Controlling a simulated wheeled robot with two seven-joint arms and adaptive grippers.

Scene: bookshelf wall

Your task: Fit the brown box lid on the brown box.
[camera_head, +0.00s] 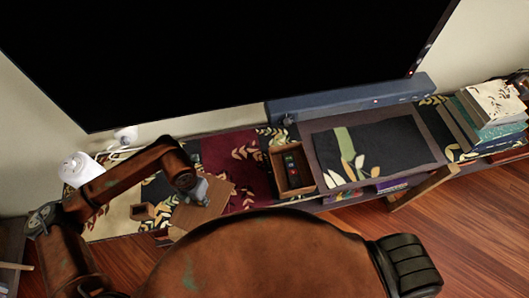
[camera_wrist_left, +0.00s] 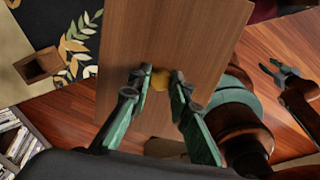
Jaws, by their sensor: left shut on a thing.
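The brown box (camera_head: 291,170) stands open-topped on the shelf top, in the middle of the head view, with dark items bearing small red and green marks inside. The brown box lid (camera_head: 203,208) is a flat wooden panel to the left of the box, apart from it. My left gripper (camera_head: 197,190) is at the lid. In the left wrist view the fingers of my left gripper (camera_wrist_left: 157,90) are shut on the yellow round knob of the lid (camera_wrist_left: 178,40). My right gripper (camera_wrist_left: 280,70) shows at the right of the left wrist view, with its fingers spread and nothing between them.
A small brown open container (camera_head: 143,211) sits left of the lid. A dark flat panel with a leaf pattern (camera_head: 373,150) lies right of the box. A soundbar (camera_head: 345,98) and large screen (camera_head: 230,50) stand behind. Books (camera_head: 490,115) are stacked at right. A white device (camera_head: 78,169) is at left.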

